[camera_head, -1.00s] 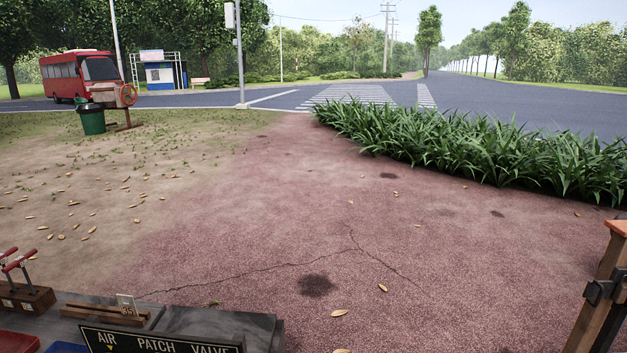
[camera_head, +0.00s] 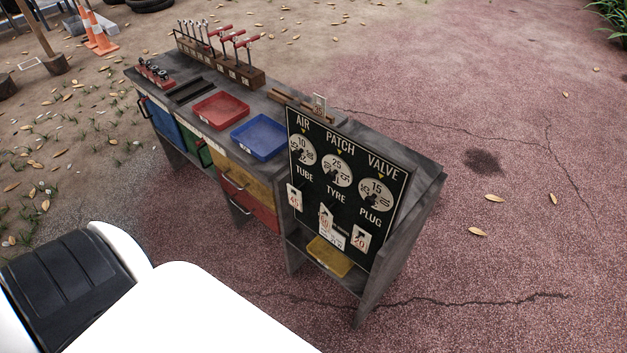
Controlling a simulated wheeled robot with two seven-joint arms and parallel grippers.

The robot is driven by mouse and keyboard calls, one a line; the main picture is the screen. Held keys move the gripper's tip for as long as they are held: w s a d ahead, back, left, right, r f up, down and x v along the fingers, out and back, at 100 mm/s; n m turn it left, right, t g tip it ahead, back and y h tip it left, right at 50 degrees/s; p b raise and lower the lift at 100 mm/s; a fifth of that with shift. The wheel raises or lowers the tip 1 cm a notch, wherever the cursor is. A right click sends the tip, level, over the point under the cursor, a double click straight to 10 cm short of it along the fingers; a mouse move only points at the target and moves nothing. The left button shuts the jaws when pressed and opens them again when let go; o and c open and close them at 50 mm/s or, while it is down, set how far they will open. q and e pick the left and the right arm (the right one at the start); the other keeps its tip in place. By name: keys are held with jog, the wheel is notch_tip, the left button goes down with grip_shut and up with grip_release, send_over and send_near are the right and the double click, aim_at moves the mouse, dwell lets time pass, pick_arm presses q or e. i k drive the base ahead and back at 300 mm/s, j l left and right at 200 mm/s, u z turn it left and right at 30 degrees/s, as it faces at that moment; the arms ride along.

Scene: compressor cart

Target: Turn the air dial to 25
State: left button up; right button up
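The air dial (camera_head: 301,150) is the leftmost of three round white dials on a black panel (camera_head: 318,205) at the right end of a grey workbench. It sits under the word AIR and a small yellow pointer, with 10 at its top. The patch dial (camera_head: 337,170) in the middle shows 25 at its top. The valve dial (camera_head: 375,194) at the right shows 15 at its top. Each dial has a dark knob in its middle. Neither of my grippers shows in the view.
The workbench (camera_head: 425,170) carries a red tray (camera_head: 220,110), a blue tray (camera_head: 262,136) and racks of red-handled tools (camera_head: 236,72). Number tags (camera_head: 294,197) hang low on the panel. Open ground (camera_head: 480,270) lies to the right.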

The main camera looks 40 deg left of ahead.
aim_at(303, 150)
jog(key=u, duration=1.25)
